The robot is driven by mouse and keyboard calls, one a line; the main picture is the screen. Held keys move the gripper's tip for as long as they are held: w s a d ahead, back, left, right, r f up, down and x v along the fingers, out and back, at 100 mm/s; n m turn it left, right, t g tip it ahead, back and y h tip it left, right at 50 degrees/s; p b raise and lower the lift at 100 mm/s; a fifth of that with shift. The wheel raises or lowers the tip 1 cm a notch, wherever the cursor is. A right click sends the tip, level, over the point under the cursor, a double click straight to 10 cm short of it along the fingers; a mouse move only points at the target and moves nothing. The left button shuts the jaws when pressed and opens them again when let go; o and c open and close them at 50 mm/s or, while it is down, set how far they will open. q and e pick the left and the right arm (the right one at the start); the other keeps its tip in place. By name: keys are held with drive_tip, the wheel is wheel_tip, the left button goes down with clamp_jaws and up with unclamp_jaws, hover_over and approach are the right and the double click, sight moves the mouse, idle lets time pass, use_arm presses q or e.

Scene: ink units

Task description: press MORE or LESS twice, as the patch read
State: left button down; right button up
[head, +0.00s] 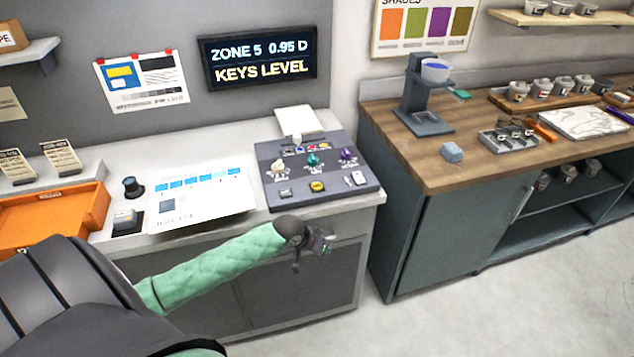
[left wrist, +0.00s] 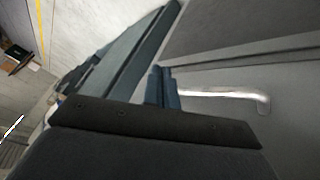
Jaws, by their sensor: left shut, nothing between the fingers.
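The ink console (head: 312,172) sits at the right end of the grey counter, with several coloured knobs and a front row of keys. Its front row has a grey key (head: 285,193), a yellow key (head: 317,186) and a pale key (head: 356,178); their labels are too small to read. The wall display (head: 262,57) reads "ZONE 5 0.95 D" and "KEYS LEVEL". My left gripper (head: 297,262) is shut and empty, in front of the counter and below the console's front edge, apart from it. The left wrist view shows a cabinet handle (left wrist: 225,95). My right gripper is not in view.
A printed sheet (head: 200,197) with blue patches lies left of the console. A small device (head: 125,220), a black knob (head: 132,186) and an orange tray (head: 50,215) stand farther left. A wooden-topped bench (head: 440,165) stands to the right. The floor between is clear.

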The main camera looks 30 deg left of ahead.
use_arm(q)
drive_tip(key=shift+t+h, duration=0.4)
drive_tip(key=w+r, duration=0.1)
drive_tip(key=r, duration=0.3)
drive_tip(key=w+a+r, duration=0.1)
drive_tip(key=r, duration=0.3)
drive_tip(key=w+a+r+p, duration=0.1)
drive_tip(key=w+r, duration=0.1)
drive_tip(key=r, duration=0.3)
drive_tip(key=shift+a+r, duration=0.1)
drive_tip(key=shift+a, duration=0.1)
wheel_tip(320, 180, up, 13)
drive_tip(key=n+t, duration=0.1)
drive_tip(key=n, duration=0.2)
hover_over(314, 187)
drive_tip(key=shift+a, duration=0.1)
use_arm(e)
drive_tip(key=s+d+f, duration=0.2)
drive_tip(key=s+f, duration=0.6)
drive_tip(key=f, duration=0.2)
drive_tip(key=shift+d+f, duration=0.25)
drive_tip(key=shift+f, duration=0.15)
use_arm(q)
drive_tip(key=shift+f, duration=0.2)
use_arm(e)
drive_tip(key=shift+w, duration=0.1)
